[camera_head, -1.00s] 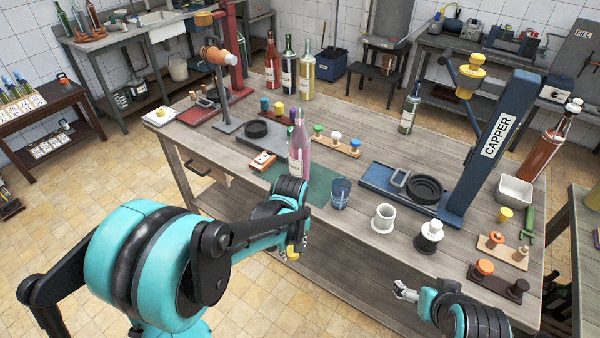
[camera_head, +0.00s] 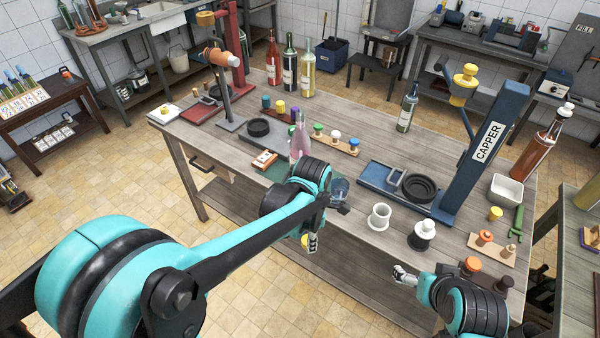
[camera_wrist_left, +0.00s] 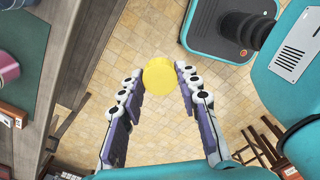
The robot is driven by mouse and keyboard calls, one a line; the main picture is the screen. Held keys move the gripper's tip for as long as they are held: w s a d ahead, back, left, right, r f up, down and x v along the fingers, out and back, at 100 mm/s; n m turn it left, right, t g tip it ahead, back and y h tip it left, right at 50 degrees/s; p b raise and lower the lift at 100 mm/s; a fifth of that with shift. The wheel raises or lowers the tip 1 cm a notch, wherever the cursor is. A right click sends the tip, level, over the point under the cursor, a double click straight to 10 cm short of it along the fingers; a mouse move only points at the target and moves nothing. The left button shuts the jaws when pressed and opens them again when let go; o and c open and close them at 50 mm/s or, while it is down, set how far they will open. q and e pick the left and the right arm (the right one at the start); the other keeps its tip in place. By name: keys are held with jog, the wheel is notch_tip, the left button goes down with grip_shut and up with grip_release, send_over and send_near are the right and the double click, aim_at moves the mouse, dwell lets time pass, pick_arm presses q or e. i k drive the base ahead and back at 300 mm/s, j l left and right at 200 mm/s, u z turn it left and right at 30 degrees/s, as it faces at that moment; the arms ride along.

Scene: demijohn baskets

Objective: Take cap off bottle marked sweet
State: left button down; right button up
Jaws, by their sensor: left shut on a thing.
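My left gripper (camera_head: 310,244) hangs past the front edge of the bench, over the floor. It is shut on a round yellow cap (camera_wrist_left: 159,74), which sits between its fingertips in the left wrist view. A tall pink bottle (camera_head: 300,142) stands upright on the green mat (camera_head: 268,167); its lower part is hidden behind my left arm. The wording on its label is not readable, so I cannot tell which bottle is marked sweet. My right gripper (camera_head: 402,275) is near the bench's front edge; its finger opening is unclear.
A blue glass (camera_head: 339,190) stands beside my left wrist, partly hidden. A white cup (camera_head: 379,217) and a black-and-white piece (camera_head: 422,235) stand to its right. The blue capper (camera_head: 485,145) rises at right. Red, dark and yellow bottles (camera_head: 308,74) stand at the back.

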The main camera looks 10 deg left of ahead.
aim_at(300, 144)
jog(key=i, duration=1)
